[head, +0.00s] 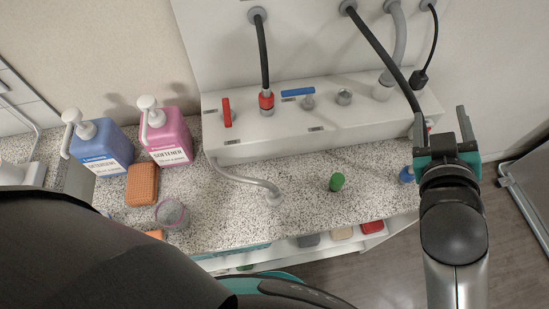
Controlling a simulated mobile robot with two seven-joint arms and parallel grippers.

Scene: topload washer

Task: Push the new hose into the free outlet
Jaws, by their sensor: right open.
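A black hose (385,52) comes from a wall fitting at the top and curves down to the right; its lower end is hidden behind my right gripper. A bare, short metal outlet (344,97) stands on the white box, right of the blue lever, with nothing on it. My right gripper (441,125) is open at the right, beyond the box's right end. Its left finger overlaps the hose; I cannot tell whether they touch. My left gripper is not in view.
The white box (265,147) also carries a red lever (227,112), a blue lever (298,93), a red-collared hose (266,100) and a grey hose (383,88). A loose grey hose (245,180) and green cap (337,181) lie on the speckled counter. Bottles (168,137) stand left.

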